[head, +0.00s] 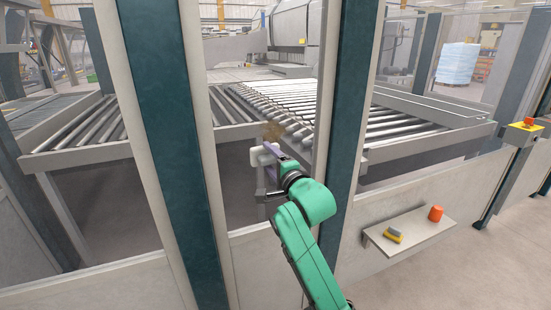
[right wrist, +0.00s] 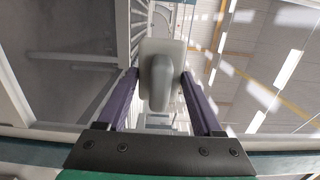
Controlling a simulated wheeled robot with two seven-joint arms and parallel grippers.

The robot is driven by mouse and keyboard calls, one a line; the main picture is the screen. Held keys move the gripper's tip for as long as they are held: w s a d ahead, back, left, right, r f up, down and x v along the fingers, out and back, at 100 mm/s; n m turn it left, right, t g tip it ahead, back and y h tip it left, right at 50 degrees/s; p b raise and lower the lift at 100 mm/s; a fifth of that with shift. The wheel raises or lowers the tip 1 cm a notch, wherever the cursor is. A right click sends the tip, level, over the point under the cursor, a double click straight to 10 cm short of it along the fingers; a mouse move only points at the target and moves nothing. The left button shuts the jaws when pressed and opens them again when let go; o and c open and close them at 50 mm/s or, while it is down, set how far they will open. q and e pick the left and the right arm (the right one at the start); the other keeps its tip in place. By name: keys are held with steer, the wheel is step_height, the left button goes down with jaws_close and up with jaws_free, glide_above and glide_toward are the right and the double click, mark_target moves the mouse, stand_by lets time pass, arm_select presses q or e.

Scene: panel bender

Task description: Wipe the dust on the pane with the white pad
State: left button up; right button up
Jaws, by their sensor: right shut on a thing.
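The white pad (head: 258,156) is held up in front of the pane between two dark green posts. My right gripper (head: 268,158) is shut on it, with the arm reaching up from the lower right. In the right wrist view the pad (right wrist: 160,62) and its pale grip sit between the two purple fingers. A brownish dust patch (head: 273,131) shows on the pane just above and right of the pad. I cannot tell whether the pad touches the pane. My left gripper is not in view.
A small shelf (head: 412,236) at the lower right holds a yellow and grey block (head: 393,236) and an orange cup (head: 436,213). A post (head: 352,100) stands close right of my gripper. A yellow box with a red button (head: 524,130) is at far right.

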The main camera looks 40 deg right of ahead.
mark_target(261, 137)
steer(key=shift+s+d+r+m+h, duration=0.15)
steer(key=shift+d+r+h, duration=0.05)
steer(key=shift+d+r, duration=0.2)
steer(key=shift+s+d+r+m+h, duration=0.1)
steer(key=shift+d+r+m+h, duration=0.1)
steer(key=shift+d+r, duration=0.25)
steer(key=shift+r, duration=0.05)
steer(key=shift+w, duration=0.4)
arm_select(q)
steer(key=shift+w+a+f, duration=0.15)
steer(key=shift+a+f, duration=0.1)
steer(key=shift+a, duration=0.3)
arm_select(e)
steer(key=x, duration=0.5)
steer(key=shift+w, duration=0.1)
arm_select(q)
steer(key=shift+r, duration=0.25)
arm_select(e)
steer(key=shift+x, duration=0.75)
